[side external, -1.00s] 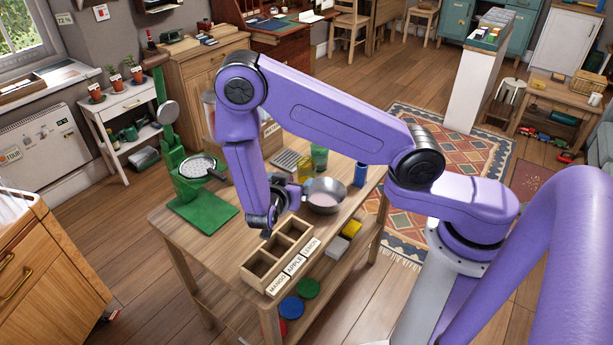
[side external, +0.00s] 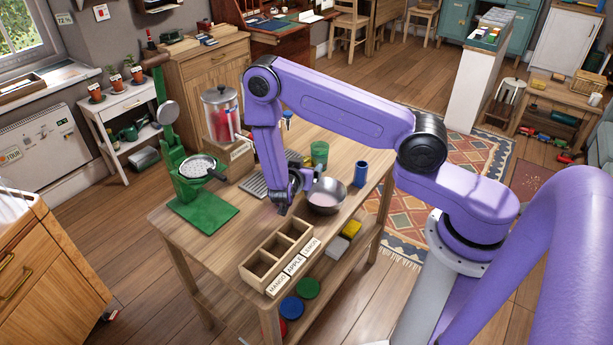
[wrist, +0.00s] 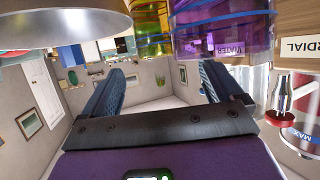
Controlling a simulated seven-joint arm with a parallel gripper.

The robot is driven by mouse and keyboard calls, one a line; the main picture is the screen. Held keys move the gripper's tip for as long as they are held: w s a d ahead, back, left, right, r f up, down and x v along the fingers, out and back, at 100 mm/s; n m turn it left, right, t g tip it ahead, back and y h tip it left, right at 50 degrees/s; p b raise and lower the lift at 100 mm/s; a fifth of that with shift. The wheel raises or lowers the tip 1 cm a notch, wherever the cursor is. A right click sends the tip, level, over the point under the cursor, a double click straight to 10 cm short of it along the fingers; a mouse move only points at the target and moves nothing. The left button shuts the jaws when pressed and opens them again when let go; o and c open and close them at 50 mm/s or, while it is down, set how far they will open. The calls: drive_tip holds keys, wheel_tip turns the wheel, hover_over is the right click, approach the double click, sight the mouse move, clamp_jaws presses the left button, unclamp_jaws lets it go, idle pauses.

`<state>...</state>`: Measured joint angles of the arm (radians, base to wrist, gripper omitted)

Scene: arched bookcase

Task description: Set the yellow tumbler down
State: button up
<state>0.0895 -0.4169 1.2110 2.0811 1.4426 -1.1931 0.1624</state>
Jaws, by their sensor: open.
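The yellow tumbler (wrist: 148,24) shows as clear yellow at the top of the wrist view, beyond and outside my fingers. In the side view it is mostly hidden behind my arm, so I cannot see its base there. My gripper (side external: 281,208) is low over the table, left of the metal bowl (side external: 327,197). In the wrist view my gripper (wrist: 158,88) has its two fingers spread wide, with nothing between them.
A green tumbler (side external: 319,153) and a blue tumbler (side external: 361,174) stand near the bowl. The labelled wooden box (side external: 272,272) is at the table's front. A drink dispenser (side external: 221,112) and green press (side external: 201,196) stand behind and left. Bare tabletop lies between press and box.

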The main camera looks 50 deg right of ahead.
sight(308, 159)
drive_tip(key=x, duration=0.4)
drive_tip(key=shift+f, duration=0.1)
clamp_jaws()
